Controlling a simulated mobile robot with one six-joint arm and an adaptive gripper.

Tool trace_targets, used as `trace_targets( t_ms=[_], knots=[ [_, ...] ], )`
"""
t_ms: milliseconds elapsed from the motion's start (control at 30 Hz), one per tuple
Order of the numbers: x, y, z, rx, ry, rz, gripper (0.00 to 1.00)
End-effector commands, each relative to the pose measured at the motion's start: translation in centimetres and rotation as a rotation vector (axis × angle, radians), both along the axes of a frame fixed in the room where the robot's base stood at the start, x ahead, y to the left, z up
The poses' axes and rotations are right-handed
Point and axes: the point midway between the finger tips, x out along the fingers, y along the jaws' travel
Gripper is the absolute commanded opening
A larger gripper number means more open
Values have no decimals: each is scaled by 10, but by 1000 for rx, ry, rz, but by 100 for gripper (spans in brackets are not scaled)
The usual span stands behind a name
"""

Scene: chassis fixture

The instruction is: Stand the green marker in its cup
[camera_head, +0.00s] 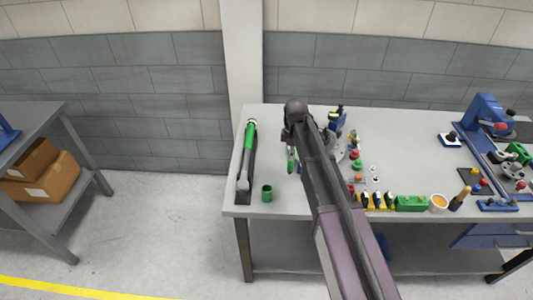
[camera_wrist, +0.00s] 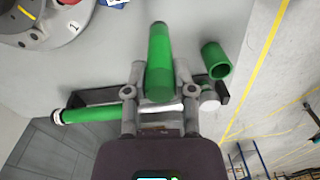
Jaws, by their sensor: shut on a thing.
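The green marker (camera_wrist: 159,50) is held between the two fingers of my gripper (camera_wrist: 158,72) in the wrist view. In the head view the marker (camera_head: 291,162) shows below my gripper (camera_head: 291,148), partly hidden by my arm, and looks roughly upright. The green cup (camera_head: 267,194) stands near the table's front left, apart from the marker and nearer the front edge. In the wrist view the cup (camera_wrist: 216,60) lies just right of the marker, its dark opening showing. I cannot tell how high the marker is above the table.
A green-handled wrench (camera_head: 249,142) lies in a dark tray (camera_head: 243,197) along the table's left edge. A round grey fixture (camera_wrist: 45,20) is at the upper left of the wrist view. Several small parts and a green block (camera_head: 411,203) line the table (camera_head: 310,203) at right.

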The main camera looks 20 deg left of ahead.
Motion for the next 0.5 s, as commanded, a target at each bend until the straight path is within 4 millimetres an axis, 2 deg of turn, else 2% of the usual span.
trace_targets(
  t_ms=[167, 267, 500],
  knots=[
    [-10, 3, 10, 0, 0, 7, 0],
    [-22, 10, 21, 0, 0, 19, 0],
    [-64, 33, 54, 1, 1, 60, 0]
  ],
)
